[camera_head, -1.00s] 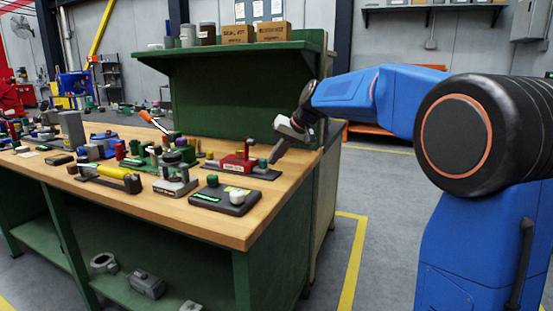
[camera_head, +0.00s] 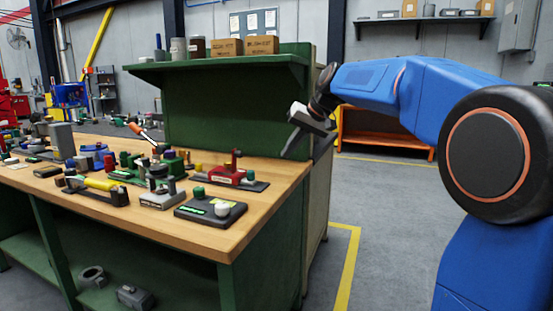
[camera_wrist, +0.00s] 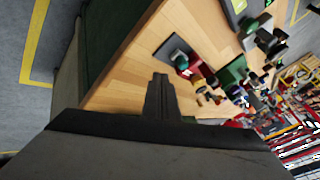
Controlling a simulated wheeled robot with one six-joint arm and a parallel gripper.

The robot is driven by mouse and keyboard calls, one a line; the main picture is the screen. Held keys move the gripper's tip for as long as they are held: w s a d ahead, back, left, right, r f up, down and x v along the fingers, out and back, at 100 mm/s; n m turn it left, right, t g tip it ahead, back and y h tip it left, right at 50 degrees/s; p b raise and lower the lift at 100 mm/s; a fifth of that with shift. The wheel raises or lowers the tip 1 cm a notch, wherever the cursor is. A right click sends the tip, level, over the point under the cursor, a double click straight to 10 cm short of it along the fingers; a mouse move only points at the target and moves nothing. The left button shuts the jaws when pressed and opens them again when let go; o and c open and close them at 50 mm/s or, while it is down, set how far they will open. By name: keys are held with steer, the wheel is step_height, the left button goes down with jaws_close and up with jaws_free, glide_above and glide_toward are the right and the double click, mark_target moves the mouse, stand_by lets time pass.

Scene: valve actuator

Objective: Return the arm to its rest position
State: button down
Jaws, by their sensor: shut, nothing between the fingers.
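My gripper (camera_head: 291,149) is at the end of my blue arm, in the air near the right end of the wooden workbench (camera_head: 240,236). It points down and is empty. In the wrist view the two dark fingers of my gripper (camera_wrist: 161,78) lie together, shut, over the bare wood of the bench top. In the head view it is above and to the right of the red device on a dark plate (camera_head: 236,174), apart from it.
Several other devices crowd the bench to the left. A green shelf (camera_head: 220,62) holding boxes stands behind. Open floor (camera_head: 392,200) with yellow lines lies right of the bench.

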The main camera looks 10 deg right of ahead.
steer(key=s+d+f+h, duration=0.1)
steer(key=s+f, duration=0.7)
steer(key=s, duration=0.6)
steer(key=s+d+f+h, duration=0.2)
steer(key=s+f, duration=0.7)
steer(key=s, duration=0.5)
steer(key=s+d+f+h, duration=0.1)
steer(key=s+d+f, duration=0.1)
steer(key=s+f, duration=0.7)
steer(key=s, duration=0.5)
steer(key=shift+f+n+g+h, duration=0.2)
steer(key=shift+n+g+h, duration=0.2)
